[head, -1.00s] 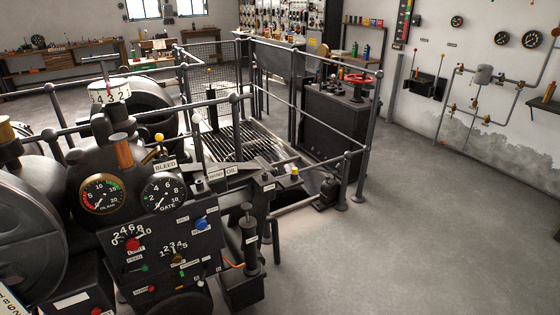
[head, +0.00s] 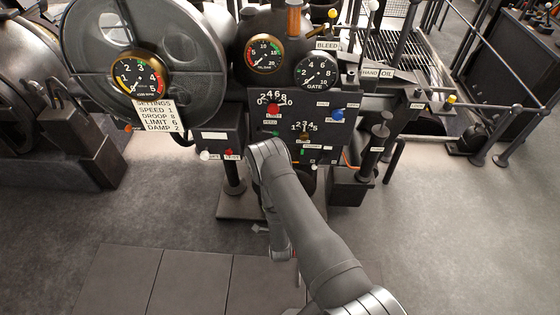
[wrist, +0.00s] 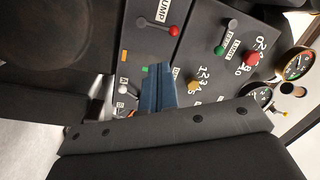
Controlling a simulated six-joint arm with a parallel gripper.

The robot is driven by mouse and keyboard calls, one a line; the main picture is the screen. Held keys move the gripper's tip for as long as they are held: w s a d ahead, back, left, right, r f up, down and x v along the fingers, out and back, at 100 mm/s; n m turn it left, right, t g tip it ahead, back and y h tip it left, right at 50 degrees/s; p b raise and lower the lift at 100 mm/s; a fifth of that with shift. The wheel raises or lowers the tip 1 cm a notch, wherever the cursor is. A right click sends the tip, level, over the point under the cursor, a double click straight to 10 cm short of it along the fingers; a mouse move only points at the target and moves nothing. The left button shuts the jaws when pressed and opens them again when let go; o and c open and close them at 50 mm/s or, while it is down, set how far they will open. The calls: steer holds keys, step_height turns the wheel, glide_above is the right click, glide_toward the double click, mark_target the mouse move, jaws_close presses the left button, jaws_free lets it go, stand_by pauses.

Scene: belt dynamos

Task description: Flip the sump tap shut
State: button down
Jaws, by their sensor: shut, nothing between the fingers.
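In the wrist view, a short grey lever with a red ball end (wrist: 173,30) sits on the dark panel, beside a white label (wrist: 163,10) that reads "UMP", its first letter cut off by the frame edge. The lever points to the right in the picture. My gripper (wrist: 158,68) shows there as two blue fingers, shut together and empty. Its tips are below the lever in the picture, apart from it. In the head view my arm covers the lower left of the panel, hiding the lever and fingers.
Near the fingers are a brass knob (wrist: 193,87), a green-tipped lever (wrist: 220,50), a red knob (wrist: 250,60) and grey levers marked A (wrist: 131,88) and B. In the head view, a small box (head: 214,138) stands left of the panel (head: 325,140). The floor in front is clear.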

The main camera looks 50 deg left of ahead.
steer(key=w+d+r+m+g+y, duration=0.1)
steer(key=w+d+m+g, duration=0.1)
steer(key=w+m, duration=0.4)
steer(key=shift+w+r+m+g+y, duration=0.3)
steer(key=shift+w+m+g+y, duration=0.1)
steer(key=shift+m, duration=0.6)
steer(key=s+a+r+x, duration=0.1)
steer(key=s+x, duration=0.1)
steer(key=x, duration=1)
steer(key=shift+a, duration=0.4)
